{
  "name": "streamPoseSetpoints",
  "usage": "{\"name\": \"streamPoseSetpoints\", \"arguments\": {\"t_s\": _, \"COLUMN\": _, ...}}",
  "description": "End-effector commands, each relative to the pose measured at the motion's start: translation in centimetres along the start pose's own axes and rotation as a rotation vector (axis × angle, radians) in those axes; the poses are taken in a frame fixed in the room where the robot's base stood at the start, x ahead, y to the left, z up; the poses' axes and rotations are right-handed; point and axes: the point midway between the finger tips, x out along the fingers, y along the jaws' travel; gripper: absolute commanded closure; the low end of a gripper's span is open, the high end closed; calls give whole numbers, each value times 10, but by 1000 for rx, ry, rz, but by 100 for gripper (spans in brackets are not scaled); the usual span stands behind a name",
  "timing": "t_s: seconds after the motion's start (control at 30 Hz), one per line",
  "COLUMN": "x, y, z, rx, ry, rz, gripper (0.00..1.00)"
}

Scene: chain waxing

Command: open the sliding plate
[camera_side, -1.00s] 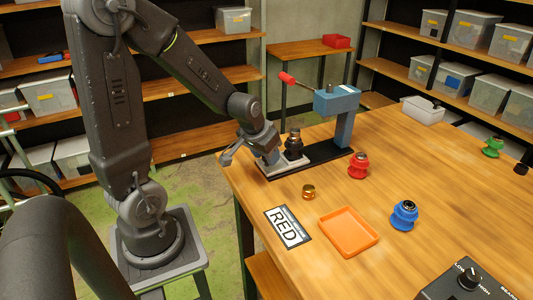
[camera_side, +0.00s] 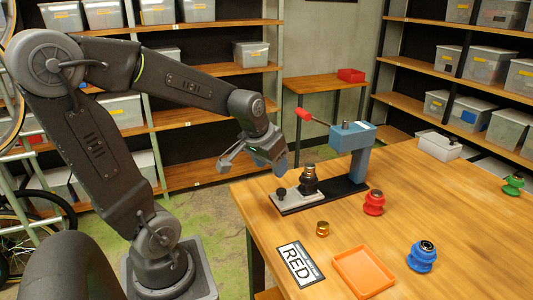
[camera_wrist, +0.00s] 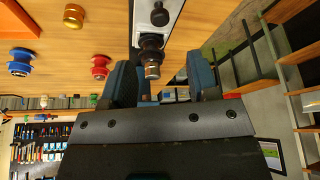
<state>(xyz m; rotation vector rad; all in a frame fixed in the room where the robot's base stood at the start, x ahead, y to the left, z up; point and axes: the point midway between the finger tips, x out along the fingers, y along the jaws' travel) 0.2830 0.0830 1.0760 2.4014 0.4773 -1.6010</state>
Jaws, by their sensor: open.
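The sliding plate (camera_side: 302,201) is a light grey plate with a small black knob (camera_side: 281,193) at its left end. It lies on the black base of the blue press (camera_side: 352,138), near the table's left edge. A dark cylindrical fixture (camera_side: 309,182) stands at its right part. The plate (camera_wrist: 174,14) and knob (camera_wrist: 160,15) also show at the top of the wrist view, with the fixture (camera_wrist: 151,58) below them. My gripper (camera_side: 272,160) is above and left of the plate, apart from it. In the wrist view my gripper (camera_wrist: 162,82) has its blue fingers apart, with nothing held.
The press has a lever with a red handle (camera_side: 304,115). A brass ring (camera_side: 323,228), a red part (camera_side: 374,203), a blue part (camera_side: 422,256), an orange tray (camera_side: 363,271) and a RED card (camera_side: 300,264) lie nearby. The table (camera_side: 450,200) between them has bare room.

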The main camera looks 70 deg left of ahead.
Motion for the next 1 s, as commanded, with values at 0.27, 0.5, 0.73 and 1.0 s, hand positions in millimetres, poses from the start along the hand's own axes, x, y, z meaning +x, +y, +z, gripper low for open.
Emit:
{"name": "streamPoseSetpoints", "arguments": {"t_s": 0.27, "x": -34, "y": 0, "z": 0, "rx": -1, "ry": 0, "rz": 0, "gripper": 45}}
{"name": "streamPoseSetpoints", "arguments": {"t_s": 0.5, "x": -38, "y": 0, "z": 0, "rx": -1, "ry": -2, "rz": 0, "gripper": 45}}
{"name": "streamPoseSetpoints", "arguments": {"t_s": 0.73, "x": -42, "y": 8, "z": 5, "rx": 24, "ry": 6, "rz": 10, "gripper": 45}}
{"name": "streamPoseSetpoints", "arguments": {"t_s": 1.0, "x": -77, "y": 73, "z": 62, "rx": 251, "ry": 70, "rz": 113, "gripper": 45}}
